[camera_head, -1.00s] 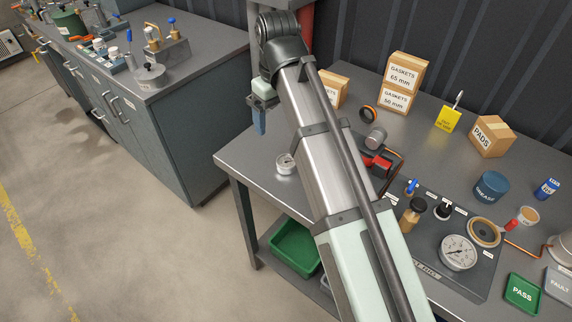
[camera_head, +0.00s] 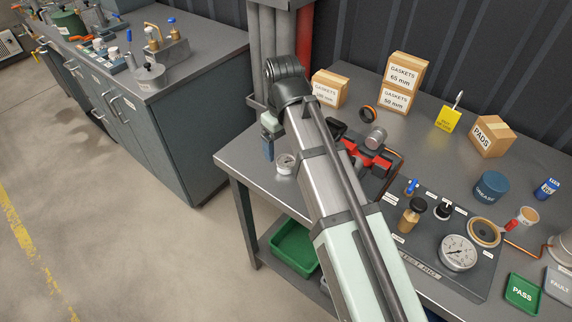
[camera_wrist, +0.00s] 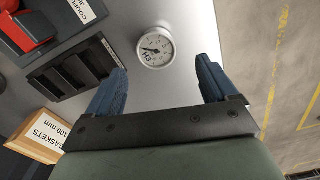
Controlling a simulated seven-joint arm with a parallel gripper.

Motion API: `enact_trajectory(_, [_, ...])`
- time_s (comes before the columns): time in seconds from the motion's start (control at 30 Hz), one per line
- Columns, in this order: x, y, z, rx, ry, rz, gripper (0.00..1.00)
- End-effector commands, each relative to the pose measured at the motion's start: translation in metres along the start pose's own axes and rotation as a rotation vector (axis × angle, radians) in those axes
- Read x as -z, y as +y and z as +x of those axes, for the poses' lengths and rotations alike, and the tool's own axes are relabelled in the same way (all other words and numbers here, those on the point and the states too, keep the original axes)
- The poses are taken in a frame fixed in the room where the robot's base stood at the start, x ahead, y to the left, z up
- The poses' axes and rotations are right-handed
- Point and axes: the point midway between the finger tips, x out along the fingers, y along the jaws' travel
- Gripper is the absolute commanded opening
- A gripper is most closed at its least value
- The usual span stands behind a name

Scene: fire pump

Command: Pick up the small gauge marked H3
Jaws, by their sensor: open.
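A small round gauge (camera_head: 286,163) with a white dial and metal rim lies on the grey table near its left edge. It also shows in the wrist view (camera_wrist: 155,47), dial towards the camera, where its marking looks like H3 but is upside down and small. My gripper (camera_wrist: 160,85) is open, its two blue fingers apart. In the wrist view the gauge lies beyond the fingertips, roughly between them, not touched. In the head view my gripper (camera_head: 268,150) hangs just left of the gauge and above the table edge, partly hidden by my arm.
A dark slotted rack (camera_wrist: 75,75) and a red-and-black item (camera_wrist: 35,30) stand close to the gauge. A gaskets box (camera_wrist: 36,136) is near one finger. A larger gauge (camera_head: 458,252) sits on the test panel. Green PASS (camera_head: 522,293) and grey FAULT (camera_head: 559,285) trays lie at right.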

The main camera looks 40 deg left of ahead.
Motion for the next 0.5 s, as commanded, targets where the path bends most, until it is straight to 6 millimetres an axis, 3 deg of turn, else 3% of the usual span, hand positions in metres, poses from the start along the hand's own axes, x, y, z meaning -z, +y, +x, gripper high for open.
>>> enact_trajectory(0.5, [-0.004, 0.004, 0.049, 0.000, -0.001, 0.000, 0.86])
